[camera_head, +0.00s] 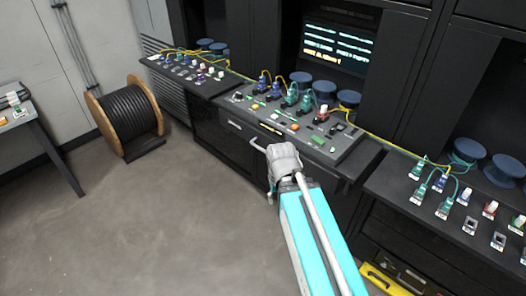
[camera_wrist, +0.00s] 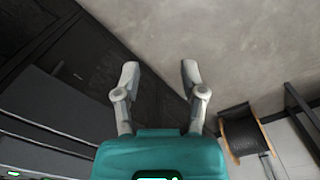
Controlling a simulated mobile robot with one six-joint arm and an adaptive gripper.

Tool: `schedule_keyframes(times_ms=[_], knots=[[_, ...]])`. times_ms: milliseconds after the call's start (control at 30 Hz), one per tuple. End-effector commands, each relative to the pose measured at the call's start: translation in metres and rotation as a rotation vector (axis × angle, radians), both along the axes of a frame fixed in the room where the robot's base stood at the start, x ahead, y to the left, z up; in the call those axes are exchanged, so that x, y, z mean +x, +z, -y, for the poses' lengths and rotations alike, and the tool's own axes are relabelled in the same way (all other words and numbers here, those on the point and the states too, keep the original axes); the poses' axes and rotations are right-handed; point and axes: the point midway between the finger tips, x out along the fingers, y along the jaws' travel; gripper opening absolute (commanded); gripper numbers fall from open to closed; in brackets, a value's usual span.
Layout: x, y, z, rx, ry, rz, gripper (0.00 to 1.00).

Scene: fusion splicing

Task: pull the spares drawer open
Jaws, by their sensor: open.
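My gripper (camera_head: 261,168) is open and empty, in front of the middle black cabinet below its console. In the wrist view the two fingers of my gripper (camera_wrist: 160,74) stand apart with nothing between them; bare floor and a dark cabinet edge show beyond. The middle cabinet's dark front (camera_head: 225,140) lies beyond the gripper, partly hidden by it and my arm. Dark panel fronts (camera_wrist: 50,125) also show at the left of the wrist view, apart from the fingers. No spares label is readable, so I cannot tell which front is the spares drawer.
Connectors and yellow cables crowd the middle console (camera_head: 347,150). A right bench (camera_head: 385,185) holds more connectors, with a yellow object (camera_head: 385,279) low on its front. A cable reel (camera_head: 127,115) stands on the floor at left, near a table (camera_head: 43,130). The floor (camera_head: 150,220) between is clear.

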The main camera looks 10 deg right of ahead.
Motion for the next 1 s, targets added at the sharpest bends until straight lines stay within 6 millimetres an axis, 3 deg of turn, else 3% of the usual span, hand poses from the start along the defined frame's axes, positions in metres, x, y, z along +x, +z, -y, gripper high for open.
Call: schedule_keyframes(times_ms=[267,467,767,1000], knots=[[0.003,-0.003,0.000,-0.015,0.006,0.003,0.54],[0.020,-0.019,0.009,-0.115,0.036,0.020,0.54],[0.078,-0.049,0.008,-0.455,0.168,0.101,0.54],[0.134,-0.055,-0.013,-0.779,0.303,0.204,0.54]])
